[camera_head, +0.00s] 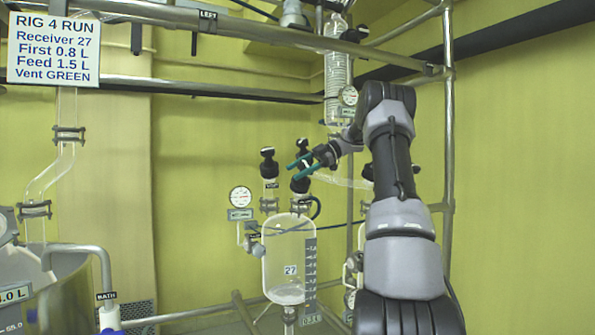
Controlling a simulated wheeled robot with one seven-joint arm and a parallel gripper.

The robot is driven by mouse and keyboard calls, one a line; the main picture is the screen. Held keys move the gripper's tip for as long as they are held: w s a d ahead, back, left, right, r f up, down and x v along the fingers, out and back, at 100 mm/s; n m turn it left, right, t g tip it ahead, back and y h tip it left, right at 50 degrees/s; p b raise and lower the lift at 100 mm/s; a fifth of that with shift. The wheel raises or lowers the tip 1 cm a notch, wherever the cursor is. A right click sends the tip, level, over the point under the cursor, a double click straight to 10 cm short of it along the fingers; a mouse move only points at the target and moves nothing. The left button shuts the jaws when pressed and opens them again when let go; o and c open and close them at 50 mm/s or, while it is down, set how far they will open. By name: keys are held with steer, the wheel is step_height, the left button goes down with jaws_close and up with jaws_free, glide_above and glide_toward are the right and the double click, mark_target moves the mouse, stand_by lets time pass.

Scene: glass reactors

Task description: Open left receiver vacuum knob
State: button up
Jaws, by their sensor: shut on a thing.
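The left receiver (280,266) is a clear glass vessel marked 27, with a graduated scale on its right side. Two black knobs stand on top of it. The left knob (268,168) is free, with a small tag below it that is too small to read surely. The right knob (300,186) is partly hidden behind my gripper (294,171). My gripper reaches in from the right, its teal fingers shut on this right knob. The picture does not show which way the knob is turned.
A round gauge (240,196) stands left of the receiver's top. A metal frame post (448,120) rises at the right. A glass condenser (337,75) and another gauge (348,96) are behind the arm. A white sign (53,48) hangs upper left, above a vessel.

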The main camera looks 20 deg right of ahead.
steer(key=shift+n+g, duration=0.3)
steer(key=shift+g, duration=0.1)
steer(key=o, duration=1.4)
steer(key=shift+s, duration=0.1)
steer(key=v, duration=1)
steer(key=shift+s+d+r, duration=0.1)
steer(key=shift+d+r, duration=0.15)
